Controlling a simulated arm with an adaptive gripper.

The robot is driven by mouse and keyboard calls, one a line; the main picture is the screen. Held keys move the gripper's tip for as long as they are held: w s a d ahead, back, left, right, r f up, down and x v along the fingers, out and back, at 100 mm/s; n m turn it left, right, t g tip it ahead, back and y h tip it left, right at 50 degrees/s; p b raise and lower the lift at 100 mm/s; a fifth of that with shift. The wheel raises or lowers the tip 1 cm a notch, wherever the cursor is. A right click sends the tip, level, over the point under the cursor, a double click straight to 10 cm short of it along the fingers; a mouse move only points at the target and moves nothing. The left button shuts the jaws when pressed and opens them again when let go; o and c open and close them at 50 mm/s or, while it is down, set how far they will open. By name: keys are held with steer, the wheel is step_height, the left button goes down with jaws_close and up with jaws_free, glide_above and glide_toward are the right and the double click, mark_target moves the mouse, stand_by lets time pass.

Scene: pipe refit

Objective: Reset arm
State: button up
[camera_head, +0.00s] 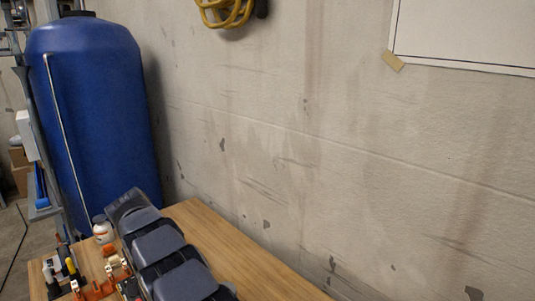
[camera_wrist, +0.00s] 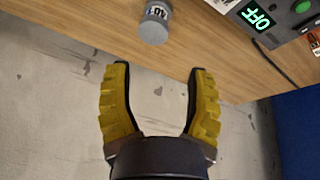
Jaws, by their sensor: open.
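My gripper (camera_wrist: 158,68) shows in the wrist view with its two yellow ribbed fingers spread wide apart. It is open, and nothing is between the fingers. A grey cylinder (camera_wrist: 155,26) with a printed label is beyond the fingertips, on the wooden table (camera_wrist: 100,30), apart from the gripper. I cannot make out my gripper in the head view.
In the wrist view a grey control box (camera_wrist: 284,28) has a green lit "OFF" display and a green button. In the head view a blue tank (camera_head: 100,110) stands behind the table (camera_head: 235,255). Orange fittings (camera_head: 95,290) lie at lower left. A wall (camera_head: 300,150) runs behind.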

steer(key=s+d+r+g, duration=0.1)
steer(key=s+d+r, duration=0.25)
steer(key=d, duration=0.45)
steer(key=s+d+r+n+g, duration=0.1)
steer(key=s+d+r, duration=0.25)
steer(key=d, duration=0.35)
steer(key=s+d+r+g, duration=0.1)
steer(key=s+d+r, duration=0.2)
steer(key=s+d, duration=0.35)
steer(key=s+d+f+n+g+y, duration=0.1)
steer(key=s+d, duration=0.3)
steer(key=s, duration=0.7)
steer(key=s+d+f+n+g+y, duration=0.1)
steer(key=s+d, duration=0.3)
steer(key=s, duration=0.8)
steer(key=shift+d+f+n+y, duration=0.2)
steer(key=shift+f+n+y, duration=0.1)
steer(key=shift+n, duration=0.3)
steer(key=shift+w, duration=0.1)
